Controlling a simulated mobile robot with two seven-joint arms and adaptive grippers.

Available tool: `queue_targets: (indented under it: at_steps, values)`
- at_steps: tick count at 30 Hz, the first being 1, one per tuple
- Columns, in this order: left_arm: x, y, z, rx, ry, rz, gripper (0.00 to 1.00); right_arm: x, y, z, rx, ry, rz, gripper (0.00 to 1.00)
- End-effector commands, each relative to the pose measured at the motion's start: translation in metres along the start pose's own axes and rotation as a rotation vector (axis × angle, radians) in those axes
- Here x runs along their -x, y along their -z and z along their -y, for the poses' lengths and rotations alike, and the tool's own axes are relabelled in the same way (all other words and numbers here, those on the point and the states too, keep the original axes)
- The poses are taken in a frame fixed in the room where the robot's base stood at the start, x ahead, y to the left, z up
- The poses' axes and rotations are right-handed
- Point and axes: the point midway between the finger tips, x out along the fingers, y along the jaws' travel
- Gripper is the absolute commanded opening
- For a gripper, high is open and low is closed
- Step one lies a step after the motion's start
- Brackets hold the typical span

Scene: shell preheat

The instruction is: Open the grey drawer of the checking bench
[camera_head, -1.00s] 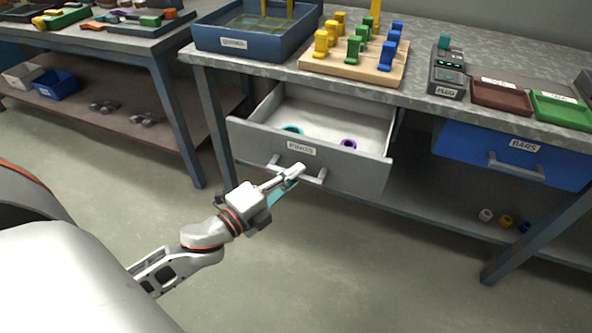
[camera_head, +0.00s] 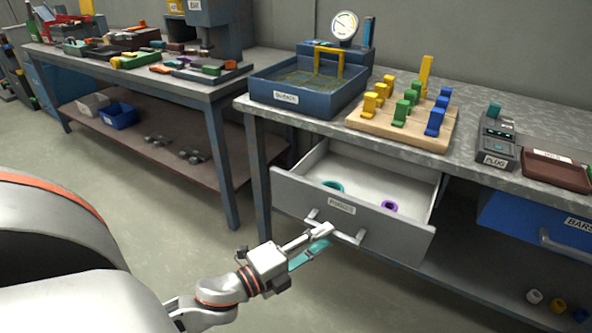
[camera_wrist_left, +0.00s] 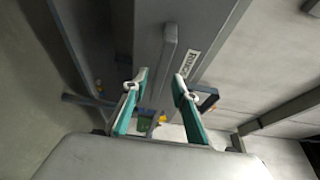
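The grey drawer (camera_head: 300,201) of the checking bench stands pulled out, and its white inside shows. A teal ring (camera_head: 333,186) and a purple ring (camera_head: 389,206) lie in it. Its handle (camera_head: 335,228) is a grey bar on the front, below the label. My left gripper (camera_head: 314,245) is at the handle's left part in the head view. In the left wrist view the left gripper (camera_wrist_left: 156,87) has its teal fingers apart, with nothing held between the tips. The handle (camera_wrist_left: 168,55) shows just beyond them; contact cannot be told. My right gripper is not in view.
On the bench top are a blue tray (camera_head: 262,95) with a gauge behind it, a wooden peg board (camera_head: 400,132), a plug device (camera_head: 497,143) and a brown tray (camera_head: 556,172). A closed blue drawer (camera_head: 510,219) is at right. Floor in front is clear.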

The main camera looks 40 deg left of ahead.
Motion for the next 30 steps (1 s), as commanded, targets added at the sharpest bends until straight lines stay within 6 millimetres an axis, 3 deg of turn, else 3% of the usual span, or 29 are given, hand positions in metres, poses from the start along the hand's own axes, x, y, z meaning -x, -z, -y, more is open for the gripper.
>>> queue_targets:
  at_steps: [9, 15, 30]
  values:
    - [0.058, 0.000, -0.002, 0.002, -0.004, 0.003, 0.28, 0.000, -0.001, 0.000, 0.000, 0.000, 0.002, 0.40]
    - [0.081, 0.000, -0.001, 0.001, -0.002, 0.002, 0.28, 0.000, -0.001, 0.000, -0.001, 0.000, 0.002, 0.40]
    - [0.088, 0.000, 0.000, 0.000, 0.000, 0.000, 0.28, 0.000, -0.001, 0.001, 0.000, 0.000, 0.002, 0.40]
